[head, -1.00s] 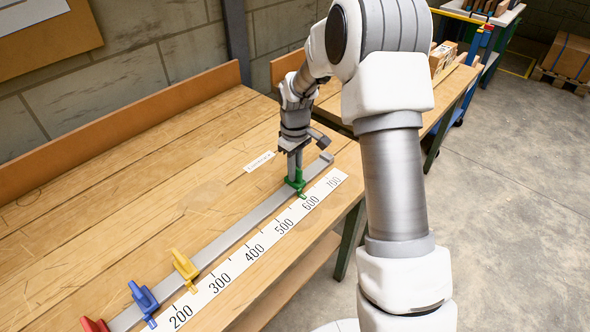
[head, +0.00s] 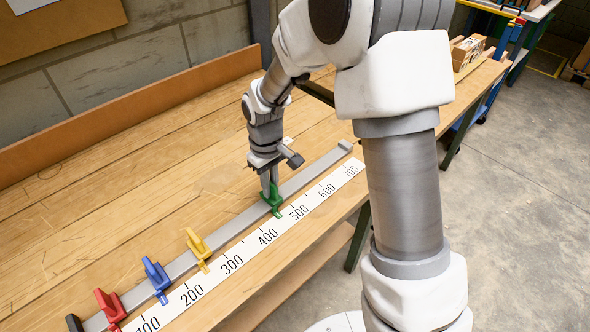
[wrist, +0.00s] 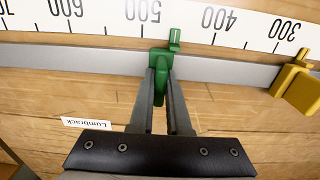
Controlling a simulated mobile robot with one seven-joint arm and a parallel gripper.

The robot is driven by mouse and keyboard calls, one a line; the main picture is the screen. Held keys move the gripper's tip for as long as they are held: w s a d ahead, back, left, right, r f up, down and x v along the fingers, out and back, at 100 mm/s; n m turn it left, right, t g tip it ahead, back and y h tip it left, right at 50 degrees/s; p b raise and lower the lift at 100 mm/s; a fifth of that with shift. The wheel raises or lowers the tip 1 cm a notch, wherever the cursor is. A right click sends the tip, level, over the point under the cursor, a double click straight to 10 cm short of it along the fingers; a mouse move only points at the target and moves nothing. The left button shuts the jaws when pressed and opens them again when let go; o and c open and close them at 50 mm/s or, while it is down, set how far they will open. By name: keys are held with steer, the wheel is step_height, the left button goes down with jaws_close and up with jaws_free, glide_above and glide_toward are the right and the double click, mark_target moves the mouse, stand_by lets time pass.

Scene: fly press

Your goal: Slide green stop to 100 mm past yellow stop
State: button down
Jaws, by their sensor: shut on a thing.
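The green stop (head: 272,200) sits on the grey rail (head: 240,222), its pointer at the scale between 400 and 500, roughly midway. My gripper (head: 268,186) is shut on the green stop's upright part; the wrist view shows both fingers (wrist: 160,82) around the green stop (wrist: 158,66). The yellow stop (head: 198,246) is on the same rail, lower left of the green one, its pointer between 200 and 300. The yellow stop also shows at the right of the wrist view (wrist: 293,85). Bare rail lies between the two stops.
A blue stop (head: 156,276) and a red stop (head: 108,304) sit further down the rail. The white scale (head: 250,252) runs along the rail's front side. A small label (wrist: 86,124) lies on the wooden bench (head: 150,190).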

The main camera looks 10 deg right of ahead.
steer(key=s+a, duration=0.2)
steer(key=a, duration=0.1)
steer(key=s+a, duration=0.2)
steer(key=a, duration=0.1)
steer(key=s+a, duration=0.2)
steer(key=shift+a+b, duration=0.4)
steer(key=c, duration=0.9)
jaws_free()
step_height(320, 180, up, 18)
steer(key=p, duration=0.3)
steer(key=shift+f, duration=0.25)
